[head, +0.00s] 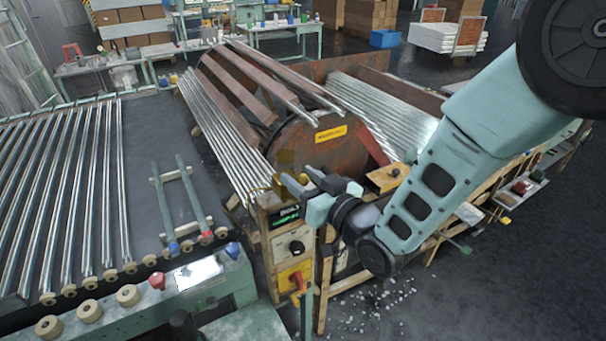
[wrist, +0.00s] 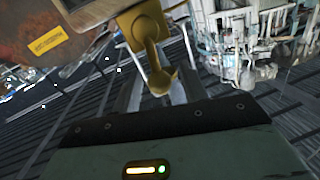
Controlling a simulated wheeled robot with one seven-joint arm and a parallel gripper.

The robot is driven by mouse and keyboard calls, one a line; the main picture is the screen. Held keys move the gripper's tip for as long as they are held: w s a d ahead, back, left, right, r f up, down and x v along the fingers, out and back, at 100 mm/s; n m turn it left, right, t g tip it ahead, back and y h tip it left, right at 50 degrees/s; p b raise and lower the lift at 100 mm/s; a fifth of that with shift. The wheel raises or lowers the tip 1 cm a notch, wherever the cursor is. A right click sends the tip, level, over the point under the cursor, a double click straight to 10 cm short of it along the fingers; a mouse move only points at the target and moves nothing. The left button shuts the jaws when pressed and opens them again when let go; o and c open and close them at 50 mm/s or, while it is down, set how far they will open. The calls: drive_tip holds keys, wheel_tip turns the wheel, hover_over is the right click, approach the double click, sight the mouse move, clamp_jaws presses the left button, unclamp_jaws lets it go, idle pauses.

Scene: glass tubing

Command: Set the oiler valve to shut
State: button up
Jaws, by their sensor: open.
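The oiler valve looks like the brass fitting with a round-ended lever in the wrist view (wrist: 151,50). In the head view its brass part (head: 262,192) shows at the top of a wooden control post (head: 268,255), partly behind my gripper. My gripper (head: 297,180) is open at the top of this post. In the wrist view my gripper (wrist: 157,92) has its fingers on either side of the lever's lower end. I cannot tell whether they touch it. The fingertips are partly hidden by the gripper body.
The post carries a black label with green lettering (head: 286,217), a black knob (head: 297,247) and a red handle on a yellow plate (head: 297,281). A rusty drum (head: 300,150) with metal tubes stands behind. A roller bench (head: 215,285) is at left.

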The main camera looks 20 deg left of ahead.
clamp_jaws()
drive_tip(key=shift+f+b, duration=0.1)
drive_tip(key=shift+b, duration=0.25)
drive_tip(key=c, duration=0.9)
unclamp_jaws()
drive_tip(key=m+b, duration=0.1)
drive_tip(key=b, duration=0.1)
drive_tip(key=w+d+f+m+b, duration=0.1)
drive_tip(key=m+b, duration=0.1)
drive_tip(key=b, duration=0.1)
drive_tip(key=shift+w+t+b, duration=0.1)
drive_tip(key=shift+t+b, duration=0.2)
drive_tip(key=shift+b, duration=0.05)
drive_tip(key=f+m+b, duration=0.1)
drive_tip(key=m+b, duration=0.2)
drive_tip(key=w+d+f+m+t+b, duration=0.1)
drive_tip(key=m+b, duration=0.2)
drive_tip(key=b, duration=0.1)
drive_tip(key=w+m+b, duration=0.1)
drive_tip(key=m+b, duration=0.3)
drive_tip(key=shift+d+f+t, duration=0.35)
drive_tip(key=shift+f+t, duration=0.05)
drive_tip(key=shift+f+m+t+b, duration=0.2)
drive_tip(key=shift+f+m+b, duration=0.15)
drive_tip(key=shift+m+b, duration=0.65)
drive_tip(key=shift+f+m+t+b, duration=0.3)
drive_tip(key=shift+m+b, duration=0.4)
drive_tip(key=shift+m, duration=0.6)
clamp_jaws()
drive_tip(key=shift+d+f, duration=0.1)
